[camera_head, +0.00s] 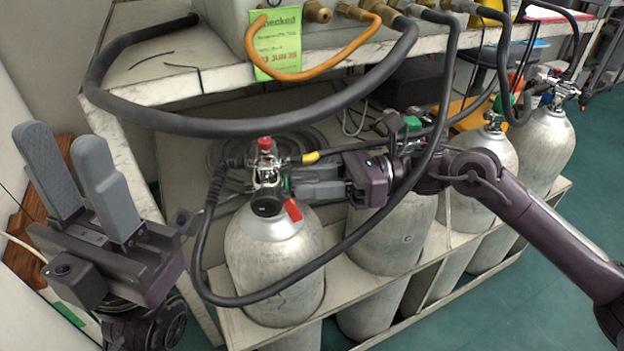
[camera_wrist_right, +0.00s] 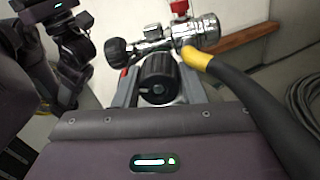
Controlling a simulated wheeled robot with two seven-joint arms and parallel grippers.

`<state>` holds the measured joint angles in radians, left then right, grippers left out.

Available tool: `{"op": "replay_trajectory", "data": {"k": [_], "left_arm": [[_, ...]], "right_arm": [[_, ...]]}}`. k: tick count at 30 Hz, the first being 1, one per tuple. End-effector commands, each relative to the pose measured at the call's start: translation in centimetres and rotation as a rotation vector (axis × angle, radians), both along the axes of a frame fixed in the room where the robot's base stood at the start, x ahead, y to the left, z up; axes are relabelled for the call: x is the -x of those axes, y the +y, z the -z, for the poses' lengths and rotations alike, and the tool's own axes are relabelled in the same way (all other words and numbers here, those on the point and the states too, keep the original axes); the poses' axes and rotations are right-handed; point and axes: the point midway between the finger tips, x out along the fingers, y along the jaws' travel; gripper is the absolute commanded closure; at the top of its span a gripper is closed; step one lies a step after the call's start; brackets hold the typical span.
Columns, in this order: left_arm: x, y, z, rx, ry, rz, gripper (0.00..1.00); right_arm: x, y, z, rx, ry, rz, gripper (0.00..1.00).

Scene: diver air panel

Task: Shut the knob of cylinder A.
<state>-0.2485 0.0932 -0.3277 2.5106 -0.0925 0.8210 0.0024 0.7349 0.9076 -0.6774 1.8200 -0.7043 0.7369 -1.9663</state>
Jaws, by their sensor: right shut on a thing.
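The nearest silver cylinder (camera_head: 275,265) stands upright at the front left of the rack; I see no letter on it. A chrome valve fitting with a red cap (camera_head: 265,145) sits on top, and a red tag (camera_head: 292,210) hangs there. My right gripper (camera_head: 288,188) reaches in from the right and is shut on a ribbed black knob (camera_wrist_right: 158,76), which lies between its fingers in the wrist view. The fingers mostly hide this knob in the head view. A second black knob (camera_wrist_right: 118,52) is beside it. My left gripper (camera_head: 68,165) is open and empty, fingers up, at the far left.
A second cylinder (camera_head: 385,235), marked C, stands behind my right forearm, with more cylinders (camera_head: 547,140) to the right. A panel shelf (camera_head: 215,80) with an orange hose and green tag (camera_head: 275,45) is above.

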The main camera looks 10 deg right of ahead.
Motion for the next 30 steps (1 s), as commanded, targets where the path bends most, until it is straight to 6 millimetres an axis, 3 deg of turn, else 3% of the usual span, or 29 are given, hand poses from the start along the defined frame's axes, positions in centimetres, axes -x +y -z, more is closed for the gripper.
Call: {"op": "replay_trajectory", "data": {"k": [30], "left_arm": [[0.04,0.04,-0.14,0.001,-0.006,-0.002,0.64]], "right_arm": [[-0.06,-0.01,0.08,-0.020,0.575,0.000,0.85]]}}
